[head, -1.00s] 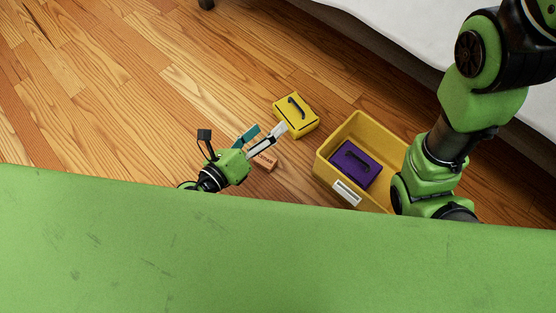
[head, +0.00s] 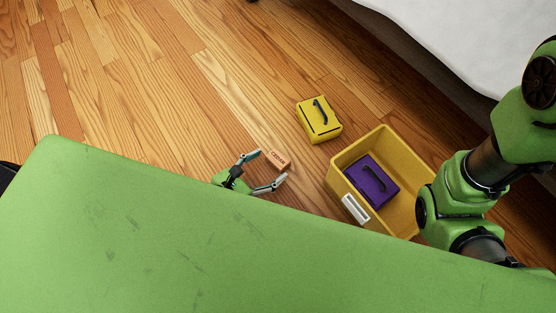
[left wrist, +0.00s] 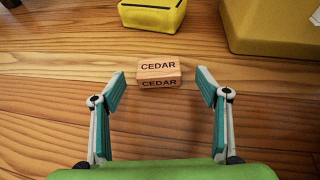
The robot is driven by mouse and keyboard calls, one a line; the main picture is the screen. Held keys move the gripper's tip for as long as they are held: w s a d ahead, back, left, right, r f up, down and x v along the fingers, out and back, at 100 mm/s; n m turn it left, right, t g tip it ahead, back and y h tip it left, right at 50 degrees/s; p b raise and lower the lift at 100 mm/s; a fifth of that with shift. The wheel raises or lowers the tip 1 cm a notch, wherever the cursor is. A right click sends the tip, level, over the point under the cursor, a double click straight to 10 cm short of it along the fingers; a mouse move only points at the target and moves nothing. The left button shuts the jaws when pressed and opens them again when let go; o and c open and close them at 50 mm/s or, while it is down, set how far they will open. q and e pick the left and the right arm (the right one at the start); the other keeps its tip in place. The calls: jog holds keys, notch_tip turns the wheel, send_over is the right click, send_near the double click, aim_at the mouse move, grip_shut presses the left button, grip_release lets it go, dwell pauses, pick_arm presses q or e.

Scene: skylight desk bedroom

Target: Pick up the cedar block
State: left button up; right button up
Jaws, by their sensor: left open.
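The cedar block (head: 278,160) is a small orange-brown wooden block lying on the wood floor, marked CEDAR. In the left wrist view the block (left wrist: 158,72) lies just beyond the fingertips, centred between them and touching neither. My left gripper (head: 268,170) is open and empty, low near the floor, with its two fingers spread toward the block. In the left wrist view both fingers of the gripper (left wrist: 159,82) show, wide apart. My right arm shows at the right of the head view, but its gripper is not in view.
A yellow box with a black handle (head: 318,121) lies beyond the block. A yellow bin (head: 341,172) to the right holds a purple box with a black handle (head: 371,181). A bed (head: 450,40) stands at upper right. Open floor lies to the left.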

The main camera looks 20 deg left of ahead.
aim_at(274, 161)
pick_arm(q)
jog(key=b+x, duration=0.1)
jog(key=x, duration=0.1)
jog(key=b+x, duration=0.1)
jog(key=x, duration=0.1)
jog(key=shift+w+f, duration=0.25)
jog(key=shift+f, duration=0.1)
jog(key=shift+w+d, duration=0.1)
jog(key=shift+w, duration=0.1)
jog(key=c, duration=1.1)
